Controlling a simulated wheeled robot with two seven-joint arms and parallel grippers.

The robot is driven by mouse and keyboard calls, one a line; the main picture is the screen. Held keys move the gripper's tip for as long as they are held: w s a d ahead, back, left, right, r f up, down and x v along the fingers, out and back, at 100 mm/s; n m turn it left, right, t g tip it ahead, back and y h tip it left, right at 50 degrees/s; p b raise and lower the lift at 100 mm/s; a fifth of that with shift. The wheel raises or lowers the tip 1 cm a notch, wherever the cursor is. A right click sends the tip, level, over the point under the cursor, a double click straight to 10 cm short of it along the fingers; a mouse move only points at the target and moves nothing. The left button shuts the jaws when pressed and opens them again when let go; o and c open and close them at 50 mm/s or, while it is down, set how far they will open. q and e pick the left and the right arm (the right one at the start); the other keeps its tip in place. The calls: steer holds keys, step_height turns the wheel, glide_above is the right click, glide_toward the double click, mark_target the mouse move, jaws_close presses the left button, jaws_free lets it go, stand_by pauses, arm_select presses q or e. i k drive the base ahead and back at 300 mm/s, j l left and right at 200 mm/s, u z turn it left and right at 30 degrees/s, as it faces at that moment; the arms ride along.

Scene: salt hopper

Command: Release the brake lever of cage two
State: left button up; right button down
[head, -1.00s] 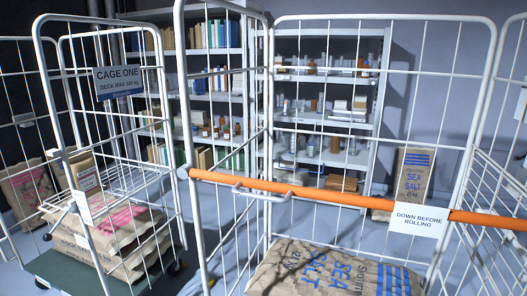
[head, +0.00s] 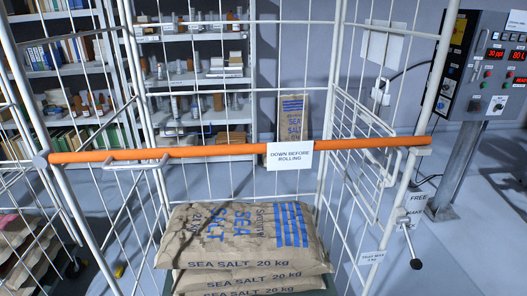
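A white wire roll cage fills the middle of the head view, with a white front post (head: 398,205) on its right side. A small brake lever (head: 410,240) with a black knob is on that post, its knob end hanging down. A tag reading FREE (head: 420,197) is above the lever, and another small label by the lever is too small to read. An orange bar (head: 215,151) with a DOWN BEFORE ROLLING sign (head: 290,156) crosses the cage front. No cage number shows. Neither of my grippers is in view.
Stacked sea salt sacks (head: 245,237) lie inside the cage, and another sack (head: 291,118) stands behind it. A control panel (head: 490,65) on a stand is at the right. Shelves (head: 195,75) stand behind. The floor right of the lever (head: 475,250) is clear.

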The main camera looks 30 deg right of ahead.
mark_target(416, 265)
steer(key=z, duration=2.05)
steer(key=l+z, duration=0.2)
steer(key=z, duration=0.15)
steer(key=k, duration=0.05)
